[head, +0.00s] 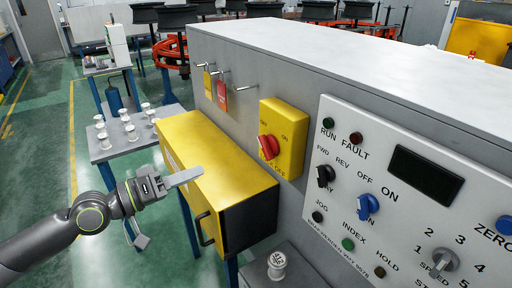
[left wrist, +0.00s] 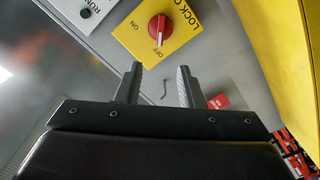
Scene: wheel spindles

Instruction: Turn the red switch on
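The red switch (head: 268,147) is a round red knob on a yellow plate (head: 291,128) marked ON and OFF, on the side of the grey cabinet. In the left wrist view the red knob (left wrist: 159,29) is ahead of the fingers, and its white mark lines up toward the OFF label. My left gripper (head: 170,207) is open and empty, left of the switch and apart from it. Its two fingers (left wrist: 159,70) show spread in the left wrist view, with the knob beyond them. My right gripper is in neither view.
A yellow box (head: 215,150) with a black handle sits below the switch. A white control panel (head: 400,200) with knobs is to the right. Red and yellow tags (head: 221,95) hang on hooks to the left. White spindles (head: 131,133) stand on a grey table behind.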

